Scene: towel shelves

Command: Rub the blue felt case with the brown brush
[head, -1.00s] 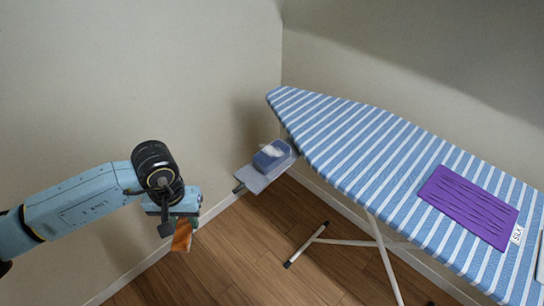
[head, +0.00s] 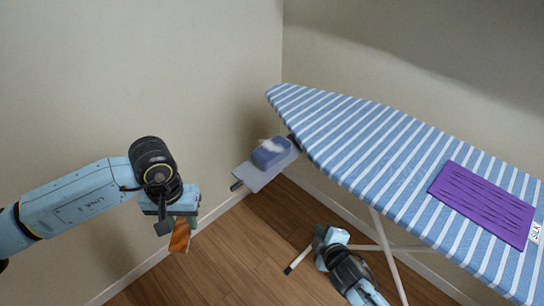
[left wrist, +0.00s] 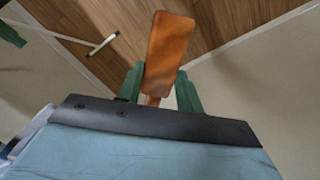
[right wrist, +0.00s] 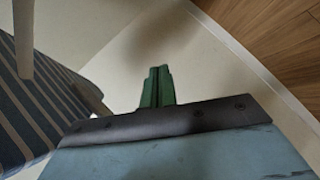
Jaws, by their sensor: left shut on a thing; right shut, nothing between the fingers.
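The blue felt case (head: 273,156) sits on a small grey rest (head: 258,178) at the narrow end of the ironing board, with a whitish patch on its top. My left gripper (head: 180,221) is shut on the brown brush (head: 180,238), which hangs down left of and below the case, well apart from it. The brush's flat orange-brown face (left wrist: 171,52) shows in the left wrist view between the green fingers. My right gripper (head: 319,238) is shut and empty, low and to the right of the case. Its closed fingers (right wrist: 158,85) show in the right wrist view.
The blue-and-white striped ironing board (head: 370,140) fills the right side, its white legs (head: 388,255) standing on the wooden floor. A purple cloth (head: 484,204) lies on it, beside a white tag marked SILK. Walls close off the back and left.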

